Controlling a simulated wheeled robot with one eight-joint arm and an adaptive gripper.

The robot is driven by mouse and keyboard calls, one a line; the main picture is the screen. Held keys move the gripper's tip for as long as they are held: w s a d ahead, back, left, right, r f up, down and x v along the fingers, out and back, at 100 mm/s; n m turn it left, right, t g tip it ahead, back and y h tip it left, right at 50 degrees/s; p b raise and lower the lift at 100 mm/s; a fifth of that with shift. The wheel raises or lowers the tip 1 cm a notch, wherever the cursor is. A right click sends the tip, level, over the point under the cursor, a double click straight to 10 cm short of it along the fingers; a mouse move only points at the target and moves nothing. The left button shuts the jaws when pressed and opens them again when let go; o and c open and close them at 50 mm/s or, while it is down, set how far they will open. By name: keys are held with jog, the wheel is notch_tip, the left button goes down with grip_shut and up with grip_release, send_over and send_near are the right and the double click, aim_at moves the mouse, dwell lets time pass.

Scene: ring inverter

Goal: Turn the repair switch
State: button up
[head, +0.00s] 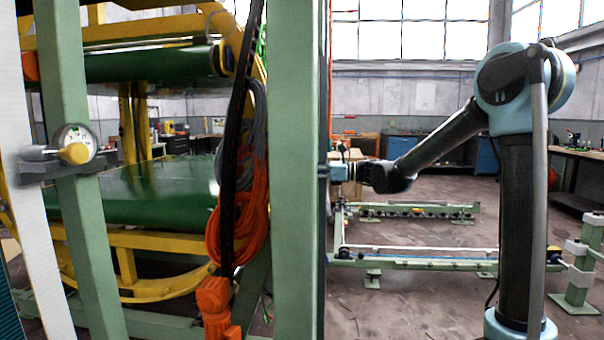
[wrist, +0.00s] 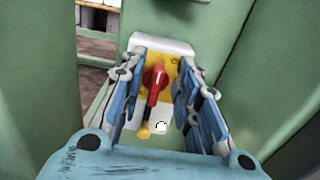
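The repair switch (wrist: 154,82) is a red rotary knob on a yellow plate, seen in the wrist view. Its red handle points down and slightly left in the picture. My gripper (wrist: 158,98) is open, with one blue finger on each side of the switch and visible gaps between the fingers and the knob. In the head view my gripper is hidden behind the green post at the end of my arm, and the switch is not visible there.
A green post (head: 297,180) stands in front of my gripper. Orange cable (head: 238,215) hangs left of it, beside a yellow-framed machine with green belts (head: 150,190). Green floor rails (head: 420,257) lie behind my arm. Green walls (wrist: 215,75) flank the switch closely.

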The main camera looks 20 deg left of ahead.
jog(key=shift+s+a, duration=0.1)
jog(key=shift+a, duration=0.25)
jog(key=shift+c, duration=0.2)
grip_shut()
jog(key=shift+n, duration=0.4)
jog(key=n, duration=0.5)
jog(key=s+f+n, duration=0.1)
jog(key=n, duration=0.5)
jog(key=f+n, duration=0.1)
jog(key=n, duration=0.5)
jog(key=shift+s+d, duration=0.25)
jog(key=shift+s, duration=0.15)
